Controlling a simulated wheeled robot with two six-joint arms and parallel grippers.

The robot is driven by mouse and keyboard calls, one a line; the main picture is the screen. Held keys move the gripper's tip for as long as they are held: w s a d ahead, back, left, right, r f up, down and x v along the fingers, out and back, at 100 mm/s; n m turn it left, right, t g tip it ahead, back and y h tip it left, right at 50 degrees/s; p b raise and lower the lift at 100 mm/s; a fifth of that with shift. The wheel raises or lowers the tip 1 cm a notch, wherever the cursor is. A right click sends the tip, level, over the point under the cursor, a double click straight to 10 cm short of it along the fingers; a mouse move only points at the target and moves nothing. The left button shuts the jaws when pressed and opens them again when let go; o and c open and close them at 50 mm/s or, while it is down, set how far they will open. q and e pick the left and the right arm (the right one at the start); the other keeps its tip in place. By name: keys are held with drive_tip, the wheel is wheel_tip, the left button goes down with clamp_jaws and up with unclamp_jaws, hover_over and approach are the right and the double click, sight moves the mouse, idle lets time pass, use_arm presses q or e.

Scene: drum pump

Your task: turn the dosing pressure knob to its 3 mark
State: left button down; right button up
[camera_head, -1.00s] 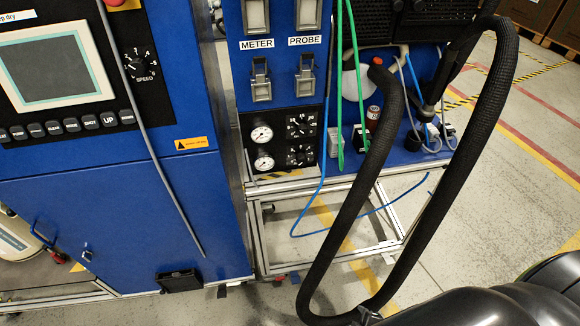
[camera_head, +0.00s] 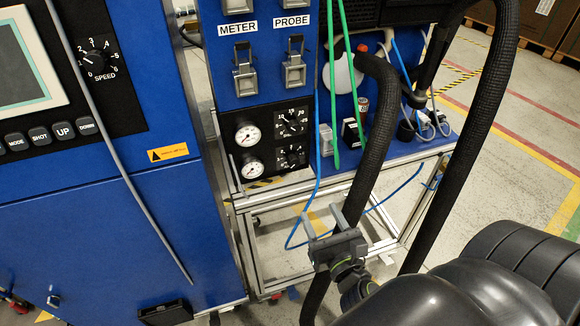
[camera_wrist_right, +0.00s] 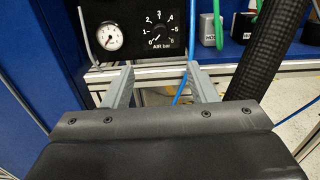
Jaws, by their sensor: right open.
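The small black panel on the blue cabinet holds two dark knobs, an upper one (camera_head: 291,127) and a lower one (camera_head: 292,158). I cannot read which is labelled dosing pressure. In the right wrist view a knob (camera_wrist_right: 159,32) has a scale from 0 to 6 and the words "AIR bar"; its white pointer seems to point low left, near 0. My right gripper (camera_head: 323,221) is open and empty, below and in front of the panel, apart from both knobs. It also shows in the right wrist view (camera_wrist_right: 160,82), its fingers below the knob. My left gripper is not in view.
Two round white gauges, upper (camera_head: 248,134) and lower (camera_head: 252,167), sit left of the knobs. A thick black hose (camera_head: 372,150) hangs close to my right gripper. Green hoses (camera_head: 333,90) and a blue tube (camera_head: 317,150) hang right of the panel. A separate speed knob (camera_head: 95,60) is at left.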

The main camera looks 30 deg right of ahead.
sight(295, 164)
drive_tip(key=x, duration=1.7)
drive_tip(key=shift+a+p, duration=0.1)
drive_tip(key=shift+p, duration=0.3)
drive_tip(key=c, duration=1)
drive_tip(key=shift+o, duration=0.2)
